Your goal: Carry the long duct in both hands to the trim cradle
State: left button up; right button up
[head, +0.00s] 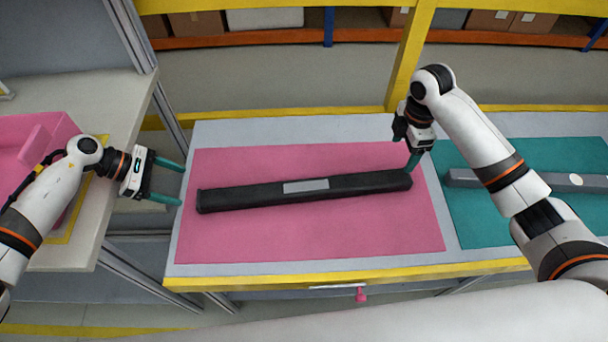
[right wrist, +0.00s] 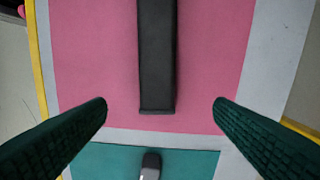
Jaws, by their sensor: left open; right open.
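The long duct (head: 252,194) is a black bar with a grey label, lying across the pink mat (head: 330,238) on the table. It also shows in the right wrist view (right wrist: 157,55), its near end between my fingers' lines but apart from both. My left gripper (head: 174,183) is open and empty, to the left of the duct's left end, over the gap beside the table. My right gripper (head: 413,162) is open above the duct's right end; in the right wrist view its green fingers (right wrist: 161,103) are spread wide. A pink cradle-like piece (head: 35,150) stands on the left bench; I cannot tell if it is the trim cradle.
A grey bar (head: 465,178) with a pale spot lies on the teal mat (head: 490,225) at right, partly behind my right arm. A yellow post (head: 410,55) stands behind the table. A gap separates the left bench (head: 110,110) from the table.

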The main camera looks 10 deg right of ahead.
aim_at(212, 196)
pick_arm(q)
jog(key=shift+s, duration=0.3)
pick_arm(e)
jog(key=shift+s+r, duration=0.1)
jog(key=shift+s, duration=0.2)
pick_arm(q)
jog(key=x, duration=1.2)
jog(key=shift+w+r, duration=0.1)
pick_arm(e)
notch_tip(212, 196, down, 12)
jog(key=shift+w, duration=0.1)
pick_arm(q)
jog(key=c, duration=1.3)
pick_arm(e)
jog(key=c, duration=1.3)
